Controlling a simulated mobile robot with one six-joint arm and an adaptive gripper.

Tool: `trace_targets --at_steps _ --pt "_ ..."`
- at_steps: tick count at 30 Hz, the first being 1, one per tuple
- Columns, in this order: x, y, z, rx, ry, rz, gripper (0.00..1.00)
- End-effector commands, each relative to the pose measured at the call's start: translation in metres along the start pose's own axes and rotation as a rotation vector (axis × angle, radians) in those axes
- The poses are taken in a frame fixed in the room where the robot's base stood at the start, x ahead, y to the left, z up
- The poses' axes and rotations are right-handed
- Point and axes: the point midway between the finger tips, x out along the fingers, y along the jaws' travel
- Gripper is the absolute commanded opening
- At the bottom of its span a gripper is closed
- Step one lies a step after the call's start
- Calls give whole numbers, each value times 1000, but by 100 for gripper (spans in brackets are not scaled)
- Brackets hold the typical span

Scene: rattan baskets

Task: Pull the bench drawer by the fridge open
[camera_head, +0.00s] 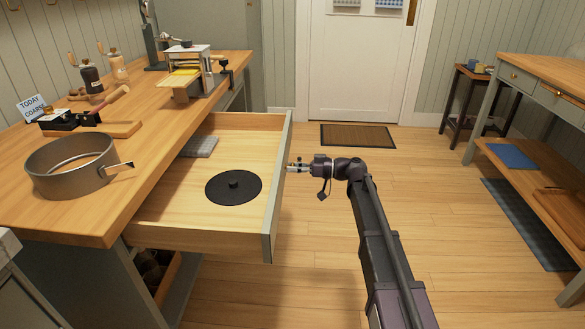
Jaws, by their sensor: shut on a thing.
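The bench drawer (270,190) is pulled well out from under the wooden bench top on the left. Its grey-green front faces right, toward my arm. Inside it lie a black round disc with a knob (233,187) and a folded grey cloth (199,146). My gripper (292,167) is at the outer face of the drawer front, near its middle. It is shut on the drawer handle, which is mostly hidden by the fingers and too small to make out.
The bench top (150,120) holds a metal ring pan (70,166), bottles and a small press (188,68). A door with a brown mat (357,136) is at the back. A second workbench (545,75) stands right.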

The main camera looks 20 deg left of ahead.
Motion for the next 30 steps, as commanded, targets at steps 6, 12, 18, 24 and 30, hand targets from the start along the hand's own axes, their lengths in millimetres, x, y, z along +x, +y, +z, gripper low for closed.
trace_targets --at_steps 6,12,18,24,30 --pt "4 -1 0 0 0 -6 79" --pt "5 -1 0 0 0 -6 79" --pt "4 -1 0 0 0 -6 79" --pt "-5 -1 0 0 0 -5 79" --pt "-28 0 0 0 0 -3 79"
